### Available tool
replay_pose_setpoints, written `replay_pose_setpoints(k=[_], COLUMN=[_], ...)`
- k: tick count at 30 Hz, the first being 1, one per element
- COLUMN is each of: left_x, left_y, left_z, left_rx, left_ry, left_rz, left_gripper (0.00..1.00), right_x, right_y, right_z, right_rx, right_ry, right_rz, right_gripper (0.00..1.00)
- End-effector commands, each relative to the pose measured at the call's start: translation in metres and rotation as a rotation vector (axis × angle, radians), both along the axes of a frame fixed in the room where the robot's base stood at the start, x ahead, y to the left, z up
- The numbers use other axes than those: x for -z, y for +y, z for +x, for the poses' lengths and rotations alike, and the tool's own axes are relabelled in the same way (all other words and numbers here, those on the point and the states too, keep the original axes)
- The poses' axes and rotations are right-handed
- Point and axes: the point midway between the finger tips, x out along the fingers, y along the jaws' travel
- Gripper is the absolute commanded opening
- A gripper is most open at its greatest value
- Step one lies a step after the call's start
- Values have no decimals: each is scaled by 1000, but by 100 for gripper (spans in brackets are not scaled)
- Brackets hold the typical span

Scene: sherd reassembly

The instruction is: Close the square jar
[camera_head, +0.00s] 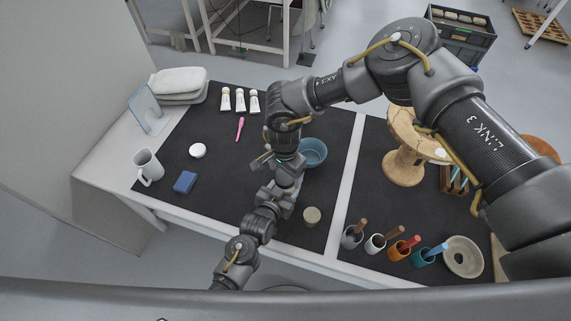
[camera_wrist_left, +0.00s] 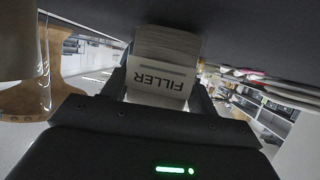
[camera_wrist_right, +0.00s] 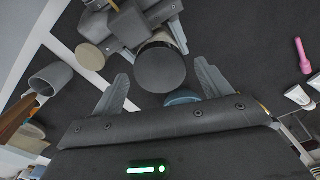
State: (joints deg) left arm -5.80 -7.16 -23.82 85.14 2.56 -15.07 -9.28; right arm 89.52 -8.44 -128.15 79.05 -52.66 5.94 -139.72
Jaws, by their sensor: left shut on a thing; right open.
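The jar marked FILLER (camera_wrist_left: 160,82) is pale, with flat sides, and sits between the fingers of my left gripper (camera_wrist_left: 162,92), which is shut on it. In the right wrist view a dark round disc (camera_wrist_right: 162,68) with a paler rim shows by the left gripper; I cannot tell whether it is a lid or the jar's mouth. My right gripper (camera_wrist_right: 161,72) is open, its fingers on either side of that disc in the picture and apart from it. In the head view my wrists hide the jar. A small beige-topped round piece (camera_head: 312,214) stands on the mat nearby.
A blue bowl (camera_head: 314,153) stands close to the right of my grippers. A blue block (camera_head: 184,182), a mug (camera_head: 147,167), a white round item (camera_head: 197,150) and a pink tool (camera_head: 239,128) lie left. Several coloured cups and a wooden stand (camera_head: 402,165) occupy the right mat.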

Motion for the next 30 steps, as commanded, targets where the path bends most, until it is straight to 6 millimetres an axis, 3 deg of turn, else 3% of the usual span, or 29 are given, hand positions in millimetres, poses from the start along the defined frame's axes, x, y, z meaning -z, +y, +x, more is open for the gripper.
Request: replay_pose_setpoints(k=[6,14,25,30], left_x=[-2,-2,-2,-1], left_y=[0,0,0,0], left_z=[1,1,1,1], left_rx=[0,0,0,0], left_ry=[-4,-4,-4,-4], left_rz=[-2,-2,-2,-2], left_gripper=[0,0,0,0], right_x=[13,14,13,14], right_y=[-1,0,0,0], right_z=[0,0,0,-1], right_rx=[0,0,0,102], right_ry=[-1,-1,-1,0], right_rz=[-1,-1,-1,3], right_gripper=[77,77,32,31])
